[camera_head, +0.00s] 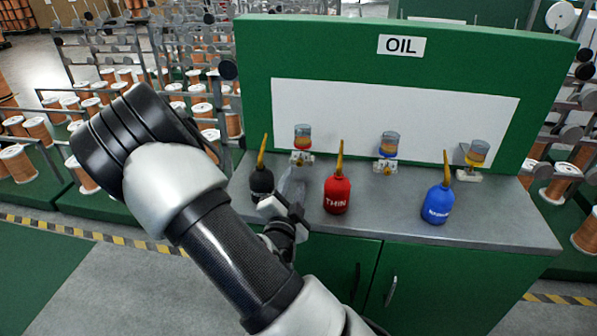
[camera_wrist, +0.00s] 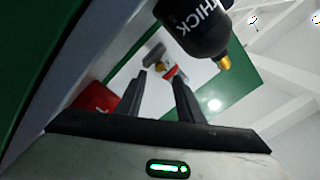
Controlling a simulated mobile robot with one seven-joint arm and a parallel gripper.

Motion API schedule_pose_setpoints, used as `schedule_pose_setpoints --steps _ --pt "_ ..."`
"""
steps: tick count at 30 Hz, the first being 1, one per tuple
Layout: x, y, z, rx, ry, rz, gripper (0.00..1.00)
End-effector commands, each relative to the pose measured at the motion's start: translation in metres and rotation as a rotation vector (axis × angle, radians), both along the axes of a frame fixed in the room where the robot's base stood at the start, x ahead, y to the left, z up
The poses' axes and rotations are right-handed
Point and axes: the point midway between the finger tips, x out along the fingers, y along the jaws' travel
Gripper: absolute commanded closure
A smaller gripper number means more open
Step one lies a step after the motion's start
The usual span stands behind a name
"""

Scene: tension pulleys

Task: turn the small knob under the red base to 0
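In the head view, three small oil cups on pale bases stand along the back of the counter: left (camera_head: 303,137), middle (camera_head: 388,146) and right (camera_head: 477,153). My gripper (camera_head: 292,188) is in front of the left one, between the black bottle and the red bottle. In the wrist view, which looks upside down, a small red-and-white part (camera_wrist: 169,71) shows beyond and between my fingers (camera_wrist: 159,82), with a grey piece beside it. My fingers are apart and empty, and I see no contact. The small knob and its setting are too small to make out.
A black "THICK" bottle (camera_head: 262,182) stands close left of my gripper; it also looms in the wrist view (camera_wrist: 196,27). A red "THIN" bottle (camera_head: 337,194) stands close right. A blue bottle (camera_head: 437,204) is farther right. The grey counter (camera_head: 390,220) is clear between red and blue.

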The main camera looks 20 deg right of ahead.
Motion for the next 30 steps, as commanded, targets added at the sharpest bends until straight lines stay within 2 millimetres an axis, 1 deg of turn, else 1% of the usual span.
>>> schedule_pose_setpoints --steps 1,3,9,12,15,23,24,30 --pt "0.010 -0.007 0.000 -0.001 -0.002 -0.001 0.66" --pt "0.022 -0.016 0.000 -0.002 -0.002 -0.002 0.66" --pt "0.049 -0.033 0.000 -0.001 -0.001 0.000 0.66" --pt "0.057 -0.038 0.000 -0.001 -0.001 0.001 0.66" --pt "0.061 -0.041 0.000 0.000 0.001 0.001 0.66" --pt "0.062 -0.042 0.000 0.000 0.001 0.001 0.66" --pt "0.062 -0.042 0.000 0.000 0.001 0.001 0.68" --pt "0.062 -0.042 0.000 0.000 0.001 0.001 1.00"
